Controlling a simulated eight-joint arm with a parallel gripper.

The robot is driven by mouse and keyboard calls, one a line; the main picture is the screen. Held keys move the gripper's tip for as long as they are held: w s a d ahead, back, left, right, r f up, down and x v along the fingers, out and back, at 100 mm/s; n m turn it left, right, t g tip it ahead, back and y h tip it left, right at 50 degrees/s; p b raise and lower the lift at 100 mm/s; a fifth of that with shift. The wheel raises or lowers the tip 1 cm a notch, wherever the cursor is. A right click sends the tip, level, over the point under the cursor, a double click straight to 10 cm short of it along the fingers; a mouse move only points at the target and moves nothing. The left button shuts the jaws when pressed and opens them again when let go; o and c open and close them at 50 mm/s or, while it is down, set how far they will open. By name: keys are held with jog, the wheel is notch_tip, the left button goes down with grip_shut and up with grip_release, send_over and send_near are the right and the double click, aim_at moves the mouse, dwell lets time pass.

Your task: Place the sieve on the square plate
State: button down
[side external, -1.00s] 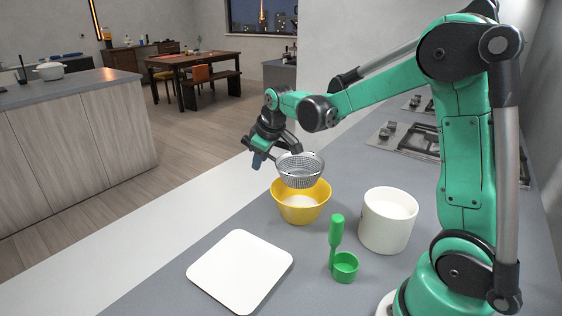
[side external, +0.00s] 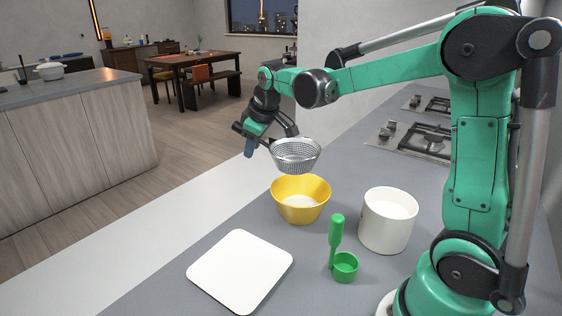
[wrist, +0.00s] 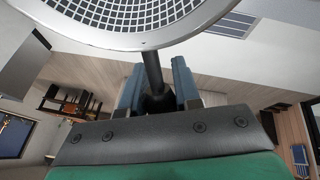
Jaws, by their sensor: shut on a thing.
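The metal mesh sieve (side external: 296,155) hangs in the air above the yellow bowl (side external: 300,200), clear of its rim, with its open side up. My gripper (side external: 250,146) is shut on the sieve's dark handle, to the left of the basket. In the wrist view, the blue fingers of my gripper (wrist: 157,88) close on the dark handle, and the sieve's rim and mesh (wrist: 130,15) fill the top. The white square plate (side external: 240,270) lies flat and empty on the counter, in front of and to the left of the bowl.
The yellow bowl holds pale contents. A white canister (side external: 388,220) stands to its right, and a green scoop (side external: 344,265) with an upright handle stands in front. A gas hob (side external: 415,138) is farther back. The counter around the plate is clear.

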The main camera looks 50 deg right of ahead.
jog(key=s+a+r+n+y, duration=0.1)
jog(key=s+a+r+n, duration=0.15)
jog(key=a, duration=0.55)
jog(key=s+a+r+n+y, duration=0.1)
jog(key=a+r+n+y, duration=0.1)
jog(key=a+n, duration=0.35)
jog(key=s+a+r+n+y, duration=0.1)
jog(key=s+a+r+n, duration=0.15)
jog(key=a, duration=0.75)
jog(key=shift+m+g, duration=0.25)
jog(key=shift+g, duration=0.05)
jog(key=f, duration=1.5)
jog(key=shift+w+d+f, duration=0.15)
jog(key=shift+w+f, duration=0.2)
jog(key=shift+f, duration=2)
jog(key=shift+f, duration=0.15)
jog(key=c, duration=0.6)
grip_release()
